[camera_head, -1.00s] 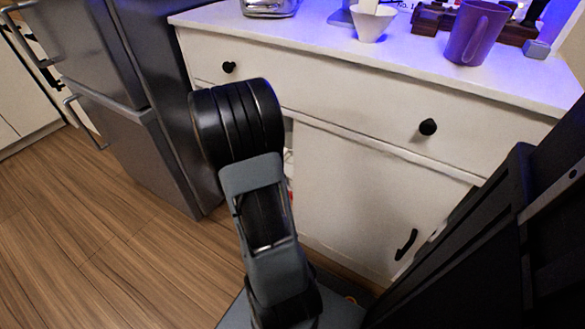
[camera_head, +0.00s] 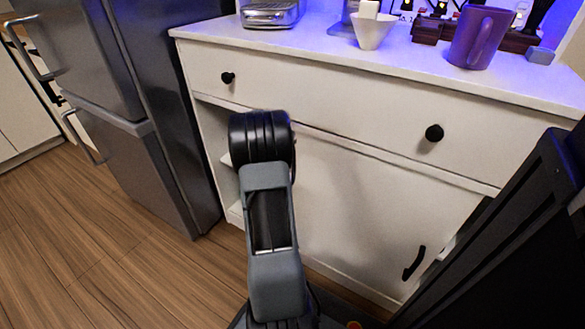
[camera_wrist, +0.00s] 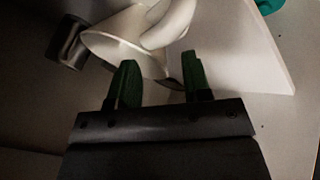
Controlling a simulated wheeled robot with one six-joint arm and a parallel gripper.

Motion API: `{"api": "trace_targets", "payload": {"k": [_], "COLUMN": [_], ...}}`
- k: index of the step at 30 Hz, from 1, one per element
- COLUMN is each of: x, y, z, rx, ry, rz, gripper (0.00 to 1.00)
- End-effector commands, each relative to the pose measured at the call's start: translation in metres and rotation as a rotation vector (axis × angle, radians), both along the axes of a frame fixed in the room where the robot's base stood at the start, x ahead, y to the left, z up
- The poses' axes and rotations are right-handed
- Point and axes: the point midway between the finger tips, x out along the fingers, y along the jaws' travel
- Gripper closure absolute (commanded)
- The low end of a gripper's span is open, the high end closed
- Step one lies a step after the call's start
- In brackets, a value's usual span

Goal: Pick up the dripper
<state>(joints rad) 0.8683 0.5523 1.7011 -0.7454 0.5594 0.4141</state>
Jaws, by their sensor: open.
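In the wrist view a white conical vessel with a wide mouth and a curved handle-like part, which looks like the dripper (camera_wrist: 125,52), lies tilted just beyond my fingertips. My gripper (camera_wrist: 160,78) is open, with its two dark green fingers apart. The dripper's lower rim shows behind and between the fingers; I cannot tell whether they touch it. Nothing is seen held. In the head view my gripper is hidden beyond my arm, which stands before the white cabinet's open shelf side. Another white cone-shaped vessel (camera_head: 372,32) stands on the counter.
A dark object (camera_wrist: 66,42) is left of the dripper, and a teal object (camera_wrist: 268,5) is at top right. The white cabinet (camera_head: 330,85) carries a purple mug (camera_head: 478,38) and a metal appliance (camera_head: 270,14). A fridge (camera_head: 150,110) stands left.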

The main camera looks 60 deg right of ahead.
Motion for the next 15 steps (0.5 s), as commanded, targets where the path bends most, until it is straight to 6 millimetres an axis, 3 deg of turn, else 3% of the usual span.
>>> {"api": "trace_targets", "payload": {"k": [8,15], "x": [-0.001,-0.001], "y": [-0.008,-0.024], "z": [-0.007,-0.034], "rx": [0.001,0.002], "ry": [0.001,0.001], "rz": [-0.001,-0.002], "gripper": [0.55,0.55]}}
